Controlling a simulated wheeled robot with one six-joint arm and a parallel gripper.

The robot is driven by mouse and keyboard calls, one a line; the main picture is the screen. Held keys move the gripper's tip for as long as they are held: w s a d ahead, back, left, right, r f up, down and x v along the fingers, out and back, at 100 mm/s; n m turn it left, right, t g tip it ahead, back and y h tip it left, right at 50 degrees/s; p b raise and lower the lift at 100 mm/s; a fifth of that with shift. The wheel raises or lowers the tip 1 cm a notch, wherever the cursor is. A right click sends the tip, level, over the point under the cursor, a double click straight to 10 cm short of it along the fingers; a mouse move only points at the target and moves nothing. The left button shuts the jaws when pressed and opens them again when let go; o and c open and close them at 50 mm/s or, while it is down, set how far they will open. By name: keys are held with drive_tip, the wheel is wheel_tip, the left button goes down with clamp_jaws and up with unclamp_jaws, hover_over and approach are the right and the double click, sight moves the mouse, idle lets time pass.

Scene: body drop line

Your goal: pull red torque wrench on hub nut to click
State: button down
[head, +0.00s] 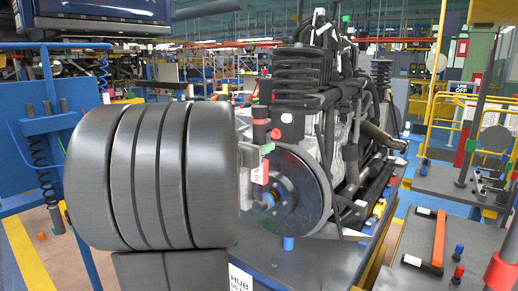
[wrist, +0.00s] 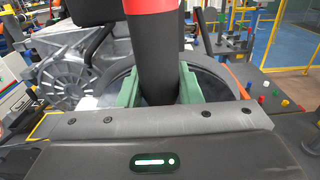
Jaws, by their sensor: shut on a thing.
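In the wrist view, my gripper (wrist: 159,92) is shut on a thick black shaft with a red section (wrist: 150,6) at the top, apparently the red torque wrench. Its green fingers press on both sides of the black part. The wrench's lower end is hidden behind the gripper body. A dark round disc lies behind the fingers. The hub nut cannot be made out clearly, and large tyres hide the area left of the hub.
A grey bench (head: 450,210) with an orange bar (head: 438,238) and small coloured parts is at right. A yellow-marked aisle lies beyond.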

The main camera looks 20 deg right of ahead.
drive_tip(key=shift+w+d, duration=0.4)
drive_tip(key=shift+d, duration=0.1)
idle(0.7)
drive_tip(key=shift+b, duration=0.3)
drive_tip(key=s+d+m+b, duration=0.1)
drive_tip(key=b, duration=0.2)
drive_tip(key=shift+s, duration=0.2)
idle(1.0)
drive_tip(key=shift+s+a, duration=0.1)
drive_tip(key=v, duration=0.4)
drive_tip(key=shift+s+a, duration=0.25)
drive_tip(key=shift+a, duration=0.05)
idle(0.4)
drive_tip(key=shift+f, duration=0.1)
